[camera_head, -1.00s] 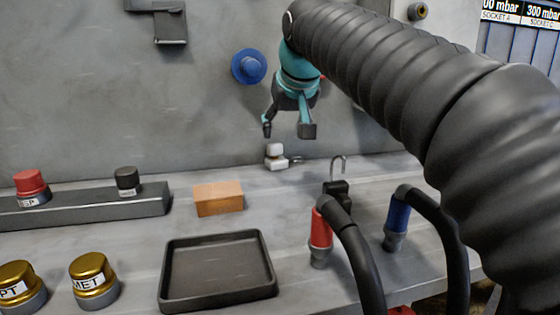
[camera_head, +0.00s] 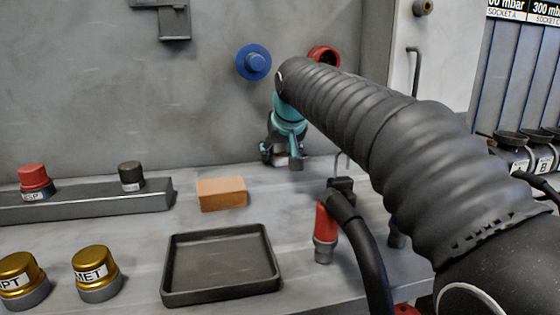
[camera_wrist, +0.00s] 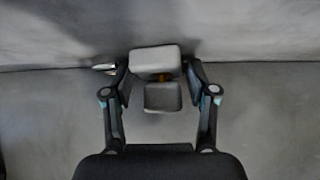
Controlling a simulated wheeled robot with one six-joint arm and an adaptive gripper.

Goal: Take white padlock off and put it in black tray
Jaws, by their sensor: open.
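The black tray (camera_head: 220,268) lies empty on the bench at the front, left of and nearer than my gripper.
An orange block (camera_head: 222,194) lies behind the tray. A black padlock (camera_head: 341,186) and a red connector with a hose (camera_head: 325,232) stand to the right. A blue knob (camera_head: 253,62) is on the wall. Gold buttons (camera_head: 96,272) are at the left.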

